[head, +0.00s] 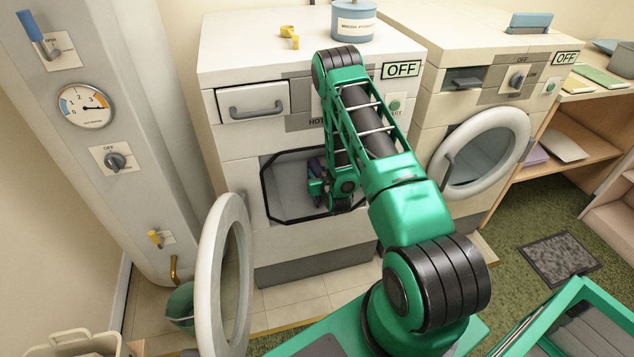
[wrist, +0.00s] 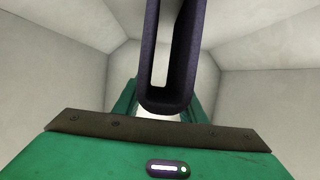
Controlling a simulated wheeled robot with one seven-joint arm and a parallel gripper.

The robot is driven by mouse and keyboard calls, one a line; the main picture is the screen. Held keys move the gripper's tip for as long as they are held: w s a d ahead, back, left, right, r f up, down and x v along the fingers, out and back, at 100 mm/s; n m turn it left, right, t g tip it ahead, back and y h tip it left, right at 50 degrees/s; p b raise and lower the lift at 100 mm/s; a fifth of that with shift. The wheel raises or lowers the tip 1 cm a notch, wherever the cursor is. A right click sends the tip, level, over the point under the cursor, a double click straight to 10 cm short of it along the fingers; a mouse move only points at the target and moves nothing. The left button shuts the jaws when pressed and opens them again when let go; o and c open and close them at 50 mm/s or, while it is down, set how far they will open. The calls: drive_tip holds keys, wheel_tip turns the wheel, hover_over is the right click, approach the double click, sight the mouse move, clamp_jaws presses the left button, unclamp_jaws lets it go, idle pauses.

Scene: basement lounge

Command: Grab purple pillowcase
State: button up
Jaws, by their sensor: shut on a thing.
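My gripper (head: 318,190) is inside the octagonal opening of the left white machine (head: 232,140). It is shut on a dark purple thing, taken to be the purple pillowcase (head: 314,166), of which only a small part shows in the head view. In the wrist view the purple pillowcase (wrist: 186,70) is a long, narrow loop with a rounded lower end. It rises from in front of my green gripper body to the top edge. Pale grey inner walls surround it. My arm hides part of the opening, and the fingertips are mostly hidden.
The left machine's round door (head: 225,275) stands open at the lower left of the opening. A blue-grey canister (head: 353,22) and a yellow thing (head: 289,37) are on top. The right machine's round door (head: 478,158) is nearby. A green-rimmed bin (head: 560,325) is at lower right.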

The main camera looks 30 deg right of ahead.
drive_tip(key=shift+r, duration=2.15)
drive_tip(key=shift+s+a, duration=0.1)
drive_tip(key=shift+a, duration=0.2)
drive_tip(key=shift+s+a+r, duration=0.15)
drive_tip(key=shift+a+r, duration=0.5)
drive_tip(key=shift+a, duration=0.2)
drive_tip(key=s+a+r, duration=0.2)
drive_tip(key=a+r, duration=0.3)
drive_tip(key=a, duration=0.4)
